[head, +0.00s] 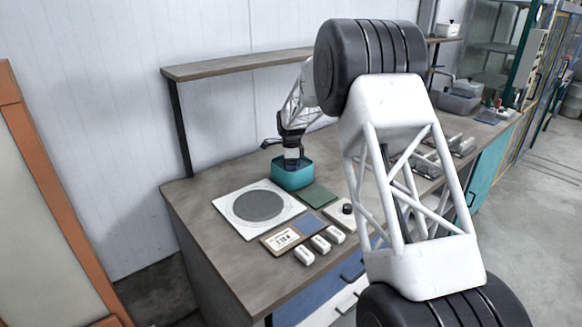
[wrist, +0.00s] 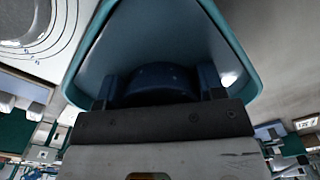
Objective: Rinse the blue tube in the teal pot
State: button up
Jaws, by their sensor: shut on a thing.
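The teal pot (head: 293,179) stands on the bench below my wrist in the head view. In the wrist view its teal wall (wrist: 236,50) surrounds the fingers on the far side and both flanks. My gripper (head: 291,161) points down into the pot's mouth, its tips hidden by the pot wall in the head view. In the wrist view my gripper (wrist: 160,88) is shut on the blue tube (wrist: 158,77), which shows as a dark, rounded blue shape between the fingers inside the pot. The tube's lower end and any liquid are too dark to make out.
A white square plate with a grey disc (head: 259,206) lies left of the pot. A green pad (head: 313,196), a blue pad (head: 308,224), a display unit (head: 283,239) and small white blocks (head: 320,244) lie in front. A wall shelf (head: 235,65) runs behind.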

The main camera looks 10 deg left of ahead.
jog(key=shift+f, duration=1)
jog(key=shift+r, duration=0.15)
notch_tip(320, 180, up, 9)
jog(key=shift+r, duration=0.2)
dwell(0.9)
dwell(0.4)
jog(key=shift+d, duration=0.1)
